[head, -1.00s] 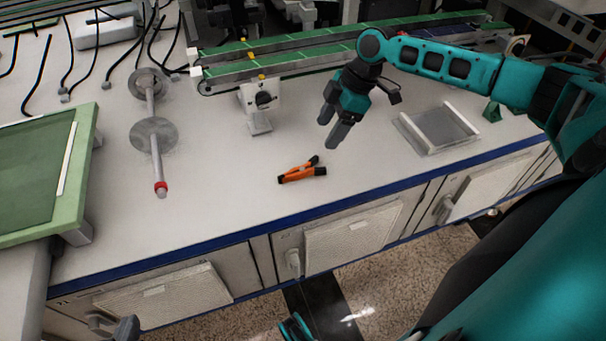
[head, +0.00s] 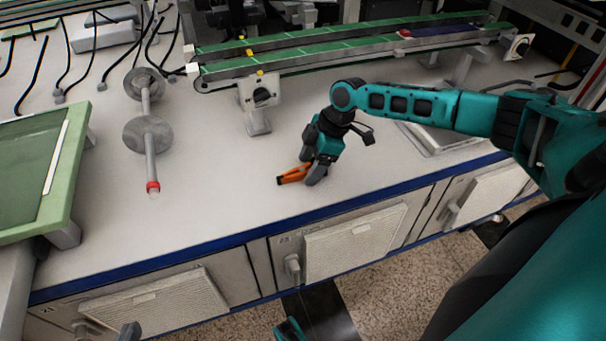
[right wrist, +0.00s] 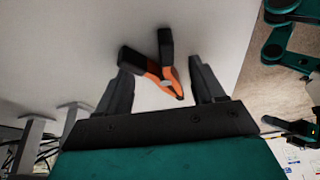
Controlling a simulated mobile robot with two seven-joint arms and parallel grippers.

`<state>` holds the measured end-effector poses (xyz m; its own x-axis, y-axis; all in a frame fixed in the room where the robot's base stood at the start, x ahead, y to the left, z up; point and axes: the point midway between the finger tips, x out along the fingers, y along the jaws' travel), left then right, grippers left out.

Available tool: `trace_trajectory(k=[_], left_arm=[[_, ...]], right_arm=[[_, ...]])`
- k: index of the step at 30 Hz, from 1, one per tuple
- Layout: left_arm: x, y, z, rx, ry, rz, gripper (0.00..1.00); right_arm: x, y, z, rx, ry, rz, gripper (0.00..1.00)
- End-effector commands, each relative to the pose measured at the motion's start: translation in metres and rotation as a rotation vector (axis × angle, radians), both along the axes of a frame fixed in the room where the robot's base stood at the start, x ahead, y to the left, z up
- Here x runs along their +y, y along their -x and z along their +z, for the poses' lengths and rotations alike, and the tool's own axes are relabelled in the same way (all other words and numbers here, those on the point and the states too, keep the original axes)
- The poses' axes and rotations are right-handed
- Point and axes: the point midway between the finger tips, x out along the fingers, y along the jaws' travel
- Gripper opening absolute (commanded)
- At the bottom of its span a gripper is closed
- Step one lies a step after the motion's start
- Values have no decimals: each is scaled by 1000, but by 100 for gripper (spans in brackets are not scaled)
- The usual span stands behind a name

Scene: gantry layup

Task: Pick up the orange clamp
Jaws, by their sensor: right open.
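The orange clamp (head: 292,175), with black ends, lies on the white bench top near its front edge. My right gripper (head: 310,168) is down over it and hides its right part in the head view. In the right wrist view, the clamp (right wrist: 170,76) lies between the two open fingers of my right gripper (right wrist: 162,78). Its orange jaws point toward the palm and its black handles spread away from it. A handle is close to the left finger; contact cannot be told. Only a dark tip, apparently of my left gripper (head: 130,331), shows at the bottom edge of the head view.
A green conveyor (head: 290,60) runs along the back, with a grey support (head: 257,118) behind the clamp. A metal rod with discs (head: 150,140) and a green-framed panel (head: 75,170) lie to the left. A grey tray (head: 440,138) is partly hidden behind my right arm.

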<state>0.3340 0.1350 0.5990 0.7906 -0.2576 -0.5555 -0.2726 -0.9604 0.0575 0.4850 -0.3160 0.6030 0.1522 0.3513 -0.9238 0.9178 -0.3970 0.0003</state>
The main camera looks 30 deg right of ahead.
Motion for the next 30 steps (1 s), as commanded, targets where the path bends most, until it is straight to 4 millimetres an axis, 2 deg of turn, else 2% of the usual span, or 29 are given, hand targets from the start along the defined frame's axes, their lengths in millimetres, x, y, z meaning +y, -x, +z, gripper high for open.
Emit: trace_trajectory(k=[4, 21, 28, 30], left_arm=[[0, -1, 3, -4, 1, -1, 0], [3, -2, 1, -6, -5, 3, 0], [3, -2, 1, -7, -6, 3, 0], [4, -2, 3, -6, -7, 3, 0]], right_arm=[[0, 0, 1, 0, 1, 0, 68], [-1, 0, 1, 1, 1, -1, 14], [-1, 0, 2, 1, 1, -1, 14], [-1, 0, 7, -1, 0, 0, 3]])
